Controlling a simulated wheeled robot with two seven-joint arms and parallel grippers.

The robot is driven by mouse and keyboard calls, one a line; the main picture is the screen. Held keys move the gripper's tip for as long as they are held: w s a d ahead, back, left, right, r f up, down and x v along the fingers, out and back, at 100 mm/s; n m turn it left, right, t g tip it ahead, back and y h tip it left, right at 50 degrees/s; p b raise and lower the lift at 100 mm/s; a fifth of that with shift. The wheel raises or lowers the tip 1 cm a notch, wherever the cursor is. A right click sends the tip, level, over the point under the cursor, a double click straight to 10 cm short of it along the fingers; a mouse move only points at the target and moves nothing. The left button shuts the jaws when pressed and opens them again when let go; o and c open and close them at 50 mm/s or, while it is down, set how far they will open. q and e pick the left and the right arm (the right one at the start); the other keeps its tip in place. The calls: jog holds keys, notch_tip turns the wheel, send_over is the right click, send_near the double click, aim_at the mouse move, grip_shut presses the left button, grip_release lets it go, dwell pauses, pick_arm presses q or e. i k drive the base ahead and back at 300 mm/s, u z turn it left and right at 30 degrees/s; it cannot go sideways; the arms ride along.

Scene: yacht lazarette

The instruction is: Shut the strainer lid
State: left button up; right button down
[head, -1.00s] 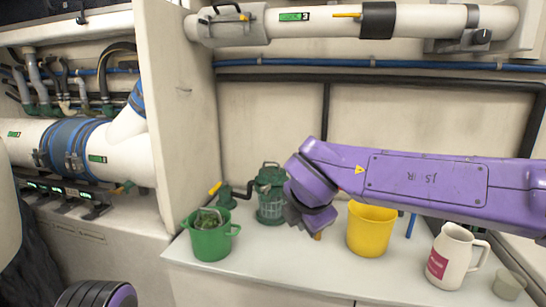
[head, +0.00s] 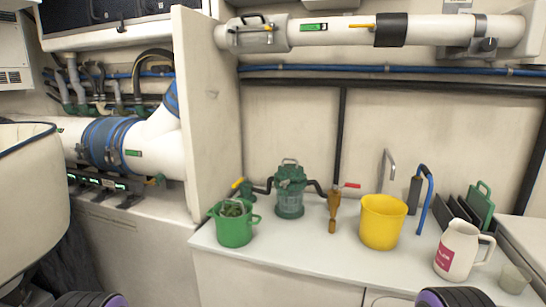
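The strainer (head: 289,201) is a green canister with a see-through body, standing on the white counter against the back wall. Its green lid (head: 291,174) lies across the top with its loop handle upward. It looks level and down on the body; whether it is clamped tight is too small to tell. Dark pipes join the strainer on both sides. Neither gripper is in view. Only rounded dark and purple parts of my arms show at the bottom edge, well away from the strainer.
A green bucket (head: 234,230) holding weed-like stuff stands front left of the strainer. A yellow-handled valve (head: 243,188), a brown red-handled fitting (head: 333,210), a yellow bucket (head: 381,222) and a white jug (head: 459,250) are also there. The counter's front middle (head: 295,255) is clear.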

aim_at(293, 172)
jog(key=u, duration=0.45)
jog(key=k, duration=1)
jog(key=z, duration=0.4)
jog(key=i, duration=0.65)
jog(key=z, duration=0.5)
jog(key=i, duration=0.85)
jog(key=u, duration=0.35)
